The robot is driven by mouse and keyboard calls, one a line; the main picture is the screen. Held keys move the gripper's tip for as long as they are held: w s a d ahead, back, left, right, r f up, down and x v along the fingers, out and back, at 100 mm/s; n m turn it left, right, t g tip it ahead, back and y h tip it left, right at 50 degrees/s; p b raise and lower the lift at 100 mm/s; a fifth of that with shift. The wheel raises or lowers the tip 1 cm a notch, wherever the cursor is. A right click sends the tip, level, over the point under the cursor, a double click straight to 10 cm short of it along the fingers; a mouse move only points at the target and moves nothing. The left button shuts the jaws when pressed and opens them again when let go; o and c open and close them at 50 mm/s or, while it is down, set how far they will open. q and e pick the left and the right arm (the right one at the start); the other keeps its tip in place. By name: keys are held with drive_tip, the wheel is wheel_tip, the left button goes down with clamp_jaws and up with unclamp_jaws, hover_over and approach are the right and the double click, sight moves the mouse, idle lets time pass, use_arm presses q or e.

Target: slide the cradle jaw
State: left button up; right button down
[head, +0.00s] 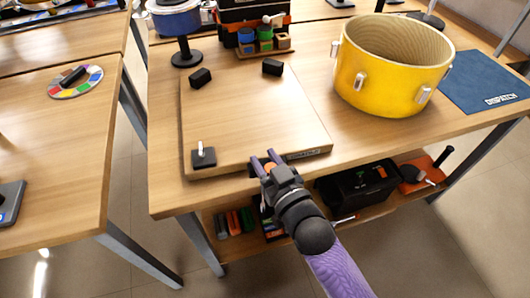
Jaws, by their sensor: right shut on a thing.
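A wooden cradle board (245,115) lies on the middle table. Two black blocks, a left one (200,77) and a right one (272,67), sit along its far side. A black jaw block (203,157) with a pale upright peg sits at its near left corner. My right gripper (265,159) is at the board's near edge, right of that block. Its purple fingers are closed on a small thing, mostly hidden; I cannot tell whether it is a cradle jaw. My left gripper is not in view.
A large yellow drum (388,68) stands right of the board, beside a blue dispatch mat (487,82). A blue pot on a black stand (183,30) and a rack of coloured cups (263,40) stand behind. A black bin (357,188) is on the shelf below.

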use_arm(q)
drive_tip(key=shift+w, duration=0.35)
use_arm(e)
drive_tip(key=shift+c, duration=1.7)
unclamp_jaws()
drive_tip(key=shift+s+d, duration=0.15)
drive_tip(key=shift+s, duration=0.1)
use_arm(q)
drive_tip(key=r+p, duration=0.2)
drive_tip(key=p, duration=0.1)
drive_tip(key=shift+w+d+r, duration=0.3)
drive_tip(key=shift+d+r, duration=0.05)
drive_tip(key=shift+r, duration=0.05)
use_arm(e)
drive_tip(key=v, duration=0.9)
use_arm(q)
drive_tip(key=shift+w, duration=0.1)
use_arm(e)
drive_tip(key=shift+s, duration=0.1)
